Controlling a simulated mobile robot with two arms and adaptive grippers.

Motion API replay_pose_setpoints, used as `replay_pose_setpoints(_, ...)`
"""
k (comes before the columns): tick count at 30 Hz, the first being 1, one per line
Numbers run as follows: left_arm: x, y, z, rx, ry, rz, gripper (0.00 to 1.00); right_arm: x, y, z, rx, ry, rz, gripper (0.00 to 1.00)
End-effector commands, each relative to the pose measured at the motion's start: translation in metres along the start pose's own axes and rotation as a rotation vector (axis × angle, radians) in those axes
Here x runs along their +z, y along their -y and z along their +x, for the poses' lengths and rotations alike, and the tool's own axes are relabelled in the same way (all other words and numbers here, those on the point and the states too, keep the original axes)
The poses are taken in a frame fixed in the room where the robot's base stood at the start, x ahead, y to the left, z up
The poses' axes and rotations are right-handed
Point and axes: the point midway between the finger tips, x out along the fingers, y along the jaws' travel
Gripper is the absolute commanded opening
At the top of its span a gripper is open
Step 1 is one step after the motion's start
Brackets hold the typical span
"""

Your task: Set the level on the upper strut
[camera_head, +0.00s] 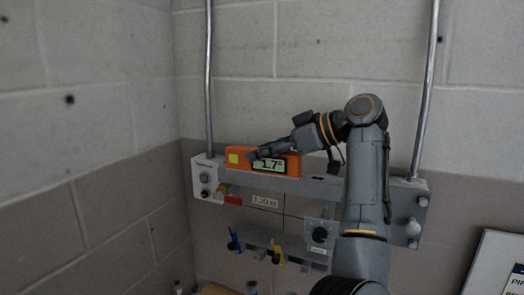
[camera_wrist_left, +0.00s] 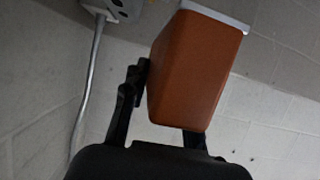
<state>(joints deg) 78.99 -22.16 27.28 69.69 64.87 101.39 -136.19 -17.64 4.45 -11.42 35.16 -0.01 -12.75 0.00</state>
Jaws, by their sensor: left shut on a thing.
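The level (camera_head: 292,164) is an orange box with a yellow-green square and a display reading 1.7°. It lies along the upper strut (camera_head: 305,188), the grey horizontal bar between two conduits, near its left end. Its lower edge appears at the strut's top; I cannot tell whether it bears fully on it. My left gripper (camera_head: 260,155) is shut on the level, with the fingers across its front and top. In the left wrist view the level's orange end (camera_wrist_left: 188,75) sits between the two dark fingers (camera_wrist_left: 160,112). My right gripper is not in view.
Vertical conduits rise at the left (camera_head: 209,80) and right (camera_head: 428,85) of the strut. A lower rail (camera_head: 262,238) with coloured clamps hangs below. A label reading 1.20 m (camera_head: 265,202) is under the strut. A white sign (camera_head: 490,262) stands at the lower right.

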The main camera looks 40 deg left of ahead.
Motion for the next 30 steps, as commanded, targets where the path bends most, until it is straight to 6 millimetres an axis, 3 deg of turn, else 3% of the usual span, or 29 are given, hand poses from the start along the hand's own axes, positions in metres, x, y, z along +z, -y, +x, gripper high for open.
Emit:
replay_pose_setpoints(7, 0.000, -0.017, 0.001, -0.001, -0.001, 0.001, 0.00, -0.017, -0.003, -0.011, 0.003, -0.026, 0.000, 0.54)
replay_pose_setpoints(30, 0.009, -0.070, 0.004, -0.001, 0.000, 0.001, 0.00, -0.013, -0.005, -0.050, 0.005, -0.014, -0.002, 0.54)
